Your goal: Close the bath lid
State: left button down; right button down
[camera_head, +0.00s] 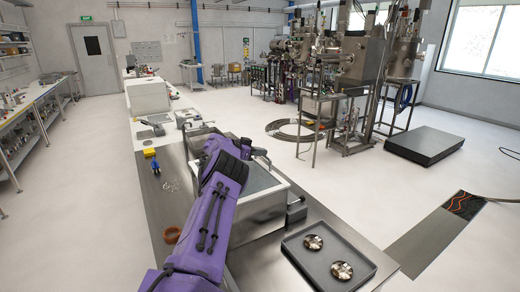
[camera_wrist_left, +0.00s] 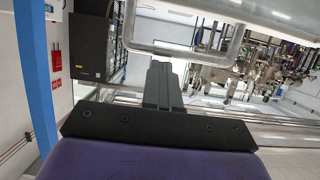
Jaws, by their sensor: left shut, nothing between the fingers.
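The bath (camera_head: 262,222) is a steel box with a pale rim on the steel bench. Its grey inside (camera_head: 261,178) shows, so it stands open on the side I see. A steel panel (camera_head: 203,133) beside it at the back left looks like the lid, partly hidden by my arm. My left gripper (camera_head: 258,153) reaches over the bath from the left, with dark fingers shut and empty. In the left wrist view, the shut fingers (camera_wrist_left: 164,80) point toward a bent metal bar handle (camera_wrist_left: 190,53) under a pale panel edge (camera_wrist_left: 270,12). I cannot tell whether they touch it.
A dark tray (camera_head: 328,258) with two round metal parts stands at the front right. An orange ring (camera_head: 171,235) and a small blue-and-yellow item (camera_head: 154,165) lie left of my arm. A white box (camera_head: 148,96) stands farther back. Open floor is to the right.

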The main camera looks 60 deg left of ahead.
pick_arm(q)
jog(key=shift+s+f, duration=0.15)
jog(key=shift+f, duration=0.15)
notch_tip(320, 180, up, 3)
jog(key=p, duration=0.3)
jog(key=shift+d+f, duration=0.1)
jog(key=shift+f, duration=0.1)
jog(key=s+r+b, duration=0.4)
jog(key=s+r, duration=0.3)
jog(key=s, duration=0.2)
jog(key=shift+a+r, duration=0.2)
jog(key=shift+a, duration=0.1)
jog(key=shift+d, duration=0.1)
